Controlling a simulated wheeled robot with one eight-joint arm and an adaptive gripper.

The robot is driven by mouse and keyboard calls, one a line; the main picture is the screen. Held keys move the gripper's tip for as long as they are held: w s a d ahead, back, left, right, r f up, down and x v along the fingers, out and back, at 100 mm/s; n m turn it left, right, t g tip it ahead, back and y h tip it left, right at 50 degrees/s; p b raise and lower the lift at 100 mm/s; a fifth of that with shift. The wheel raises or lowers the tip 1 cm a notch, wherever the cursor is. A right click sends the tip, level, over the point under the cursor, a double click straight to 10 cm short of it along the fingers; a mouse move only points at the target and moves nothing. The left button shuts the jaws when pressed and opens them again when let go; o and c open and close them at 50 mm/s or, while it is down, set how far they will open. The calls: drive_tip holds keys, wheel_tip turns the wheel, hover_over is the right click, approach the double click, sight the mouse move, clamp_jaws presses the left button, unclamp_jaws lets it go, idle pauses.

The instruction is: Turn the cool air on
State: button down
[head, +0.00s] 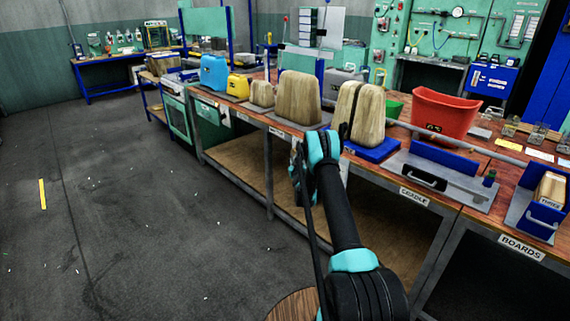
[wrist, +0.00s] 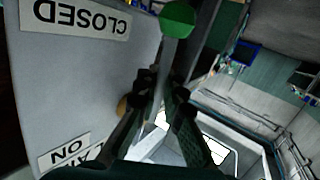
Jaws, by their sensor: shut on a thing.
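In the wrist view, my gripper (wrist: 163,84) has its dark fingers closed around a narrow grey lever (wrist: 166,58). The lever ends in a green knob (wrist: 178,18) beyond the fingertips. Beside it is a pale grey panel (wrist: 70,90) with an upside-down "CLOSED" label (wrist: 76,16) and a partly hidden label ending in "ON" (wrist: 68,150). A small yellow-orange part (wrist: 122,106) shows beside the left finger, mostly hidden. In the head view my arm reaches to the bench front; the fingers and the lever cannot be made out there.
A long wooden bench holds tan blocks (head: 300,97), a red bin (head: 442,113), a blue-and-grey cradle fixture (head: 438,182) and a boards tray (head: 540,215). A blue can (head: 214,72) and a yellow can (head: 238,86) stand farther back.

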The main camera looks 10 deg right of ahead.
drive_tip(key=shift+s+r, duration=0.1)
drive_tip(key=n+g, duration=0.1)
drive_tip(key=s+d+n+g+h, duration=0.1)
drive_tip(key=g, duration=0.1)
drive_tip(key=shift+s+r, duration=0.15)
drive_tip(key=shift+r, duration=0.2)
drive_tip(key=shift+s+d+r+n+g+h, duration=0.3)
drive_tip(key=shift+r+n+g+h, duration=0.5)
drive_tip(key=shift+g, duration=0.75)
drive_tip(key=shift+s+d+r+n+g+h, duration=0.15)
drive_tip(key=shift+s+r+n+g+h, duration=0.35)
drive_tip(key=shift+g+h, duration=0.8)
drive_tip(key=shift+s+d+r+n+g+h, duration=0.25)
drive_tip(key=shift+r+n+g+h, duration=0.45)
drive_tip(key=shift+g, duration=1.15)
drive_tip(key=shift+r, duration=0.15)
drive_tip(key=c, duration=1.9)
unclamp_jaws()
